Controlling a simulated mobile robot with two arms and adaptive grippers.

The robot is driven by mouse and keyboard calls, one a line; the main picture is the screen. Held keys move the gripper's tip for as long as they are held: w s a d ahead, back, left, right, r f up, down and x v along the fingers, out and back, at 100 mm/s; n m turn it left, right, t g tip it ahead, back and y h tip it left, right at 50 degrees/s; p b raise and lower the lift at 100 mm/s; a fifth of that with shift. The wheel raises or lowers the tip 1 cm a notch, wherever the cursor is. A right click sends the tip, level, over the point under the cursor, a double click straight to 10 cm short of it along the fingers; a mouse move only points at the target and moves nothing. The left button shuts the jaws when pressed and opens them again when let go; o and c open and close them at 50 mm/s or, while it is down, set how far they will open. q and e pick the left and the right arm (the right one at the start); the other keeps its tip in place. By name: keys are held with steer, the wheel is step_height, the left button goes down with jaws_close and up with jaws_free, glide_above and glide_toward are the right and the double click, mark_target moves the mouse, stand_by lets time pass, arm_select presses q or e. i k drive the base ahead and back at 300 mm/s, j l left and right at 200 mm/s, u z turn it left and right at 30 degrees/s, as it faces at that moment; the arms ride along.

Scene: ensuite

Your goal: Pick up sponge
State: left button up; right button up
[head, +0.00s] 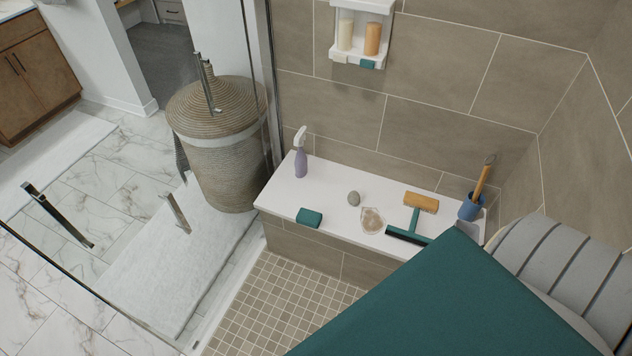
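A tan-orange rectangular block (421,202), which looks like a sponge, lies on the white bench top towards its right end. A small teal block (309,217) lies at the bench's front edge; from here I cannot tell whether it is a sponge or a soap bar. Neither of my grippers shows in the head view.
The white bench (335,178) also holds a purple spray bottle (301,163), grey stone (354,198), shallow dish (372,221), teal squeegee (408,236) and blue cup (470,208) with a brush. A large teal surface (470,300) blocks the lower right. A woven basket (225,165) stands left.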

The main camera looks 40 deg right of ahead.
mark_target(311, 219)
steer(key=i+l+z, duration=0.15)
steer(key=i+z, duration=0.25)
steer(key=i, duration=0.15)
steer(key=i+z, duration=0.45)
steer(key=i+j, duration=0.05)
